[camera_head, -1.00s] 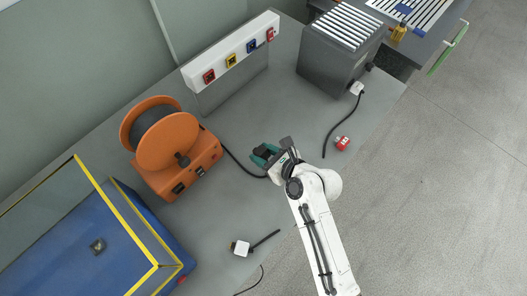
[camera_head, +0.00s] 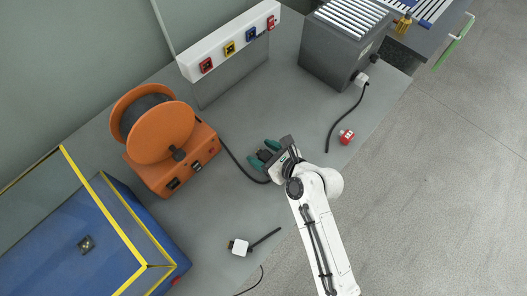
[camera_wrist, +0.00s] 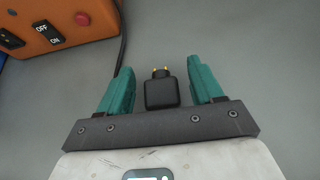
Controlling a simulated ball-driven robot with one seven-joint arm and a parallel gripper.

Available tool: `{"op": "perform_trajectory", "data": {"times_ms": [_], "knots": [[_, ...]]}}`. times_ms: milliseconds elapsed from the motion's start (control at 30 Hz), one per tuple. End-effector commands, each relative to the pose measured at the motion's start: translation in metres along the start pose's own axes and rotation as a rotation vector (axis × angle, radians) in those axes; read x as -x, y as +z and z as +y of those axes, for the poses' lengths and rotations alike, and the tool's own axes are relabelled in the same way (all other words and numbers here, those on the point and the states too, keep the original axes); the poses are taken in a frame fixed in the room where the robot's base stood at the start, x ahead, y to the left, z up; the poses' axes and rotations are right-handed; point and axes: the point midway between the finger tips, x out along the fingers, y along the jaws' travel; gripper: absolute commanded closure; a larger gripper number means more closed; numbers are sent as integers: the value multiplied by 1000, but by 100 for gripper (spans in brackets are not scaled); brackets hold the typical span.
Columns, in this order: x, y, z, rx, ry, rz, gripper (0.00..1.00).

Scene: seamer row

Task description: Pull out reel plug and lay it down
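The black reel plug (camera_wrist: 162,90) has two brass pins pointing away from my gripper. It lies on the grey bench top between my gripper's green fingers, with a gap on each side. My gripper (camera_wrist: 161,84) is open around it and touches it on neither side. In the head view my gripper (camera_head: 264,155) is low over the bench, right of the orange cable reel (camera_head: 160,140). The reel's black cable runs across the bench to the gripper; its end at the plug is hidden.
A white panel with coloured sockets (camera_head: 229,48) stands behind. A grey machine (camera_head: 338,52) stands at the back right. A blue, yellow-edged machine (camera_head: 85,245) is at the left.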

Motion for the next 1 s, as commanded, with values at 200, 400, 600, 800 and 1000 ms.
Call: {"op": "perform_trajectory", "data": {"times_ms": [200, 400, 600, 800, 1000], "knots": [[0, 0, 0, 0, 0, 0, 28], [7, -1, 0, -1, -1, 0, 28], [40, -1, 0, -2, -3, 0, 28], [78, -1, 0, -2, -3, -1, 28], [102, 0, 0, 0, -2, -1, 28]]}}
